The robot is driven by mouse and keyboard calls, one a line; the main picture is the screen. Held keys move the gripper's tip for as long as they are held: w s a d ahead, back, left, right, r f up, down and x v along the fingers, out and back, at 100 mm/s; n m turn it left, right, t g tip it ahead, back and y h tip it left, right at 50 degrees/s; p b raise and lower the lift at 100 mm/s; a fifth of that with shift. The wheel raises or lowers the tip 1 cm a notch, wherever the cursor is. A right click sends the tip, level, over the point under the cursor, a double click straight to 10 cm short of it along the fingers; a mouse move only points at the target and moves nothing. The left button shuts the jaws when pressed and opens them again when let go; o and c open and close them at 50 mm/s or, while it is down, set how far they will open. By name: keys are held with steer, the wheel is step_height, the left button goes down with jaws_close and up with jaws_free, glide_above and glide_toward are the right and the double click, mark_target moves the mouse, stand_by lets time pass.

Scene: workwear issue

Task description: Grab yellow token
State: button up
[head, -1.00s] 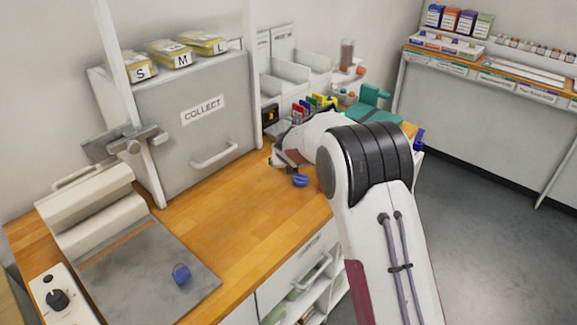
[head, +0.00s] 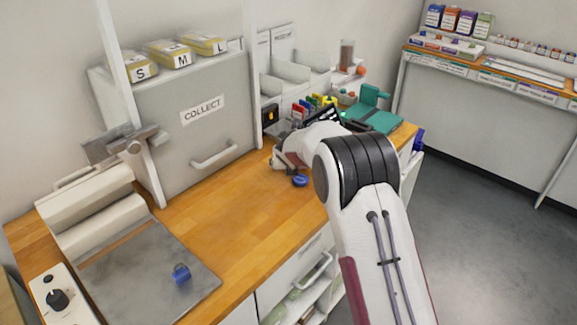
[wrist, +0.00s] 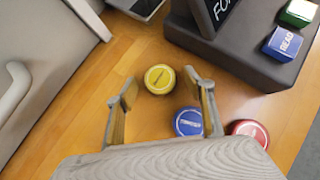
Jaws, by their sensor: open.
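The yellow token (wrist: 159,79) is a round disc on the wooden counter in the wrist view, just beyond my gripper's fingertips and roughly between them. My gripper (wrist: 158,90) is open and empty, its two fingers pointing at the token from the lower side. A blue token (wrist: 188,121) sits close beside the right finger, and a red token (wrist: 251,132) is further right. In the head view my arm hides the yellow token; a blue ring-shaped item (head: 300,181) shows on the counter beside my wrist.
A dark grey block (wrist: 240,52) with a sign and blue and green boxes (wrist: 284,44) stands just beyond the tokens. The grey COLLECT cabinet (head: 178,135) with a handle is at left. The wooden counter (head: 232,225) is clear in front of it.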

steer(key=c, duration=1.1)
steer(key=shift+o, duration=0.2)
steer(key=shift+r, duration=0.15)
step_height(320, 180, up, 10)
stand_by(0.4)
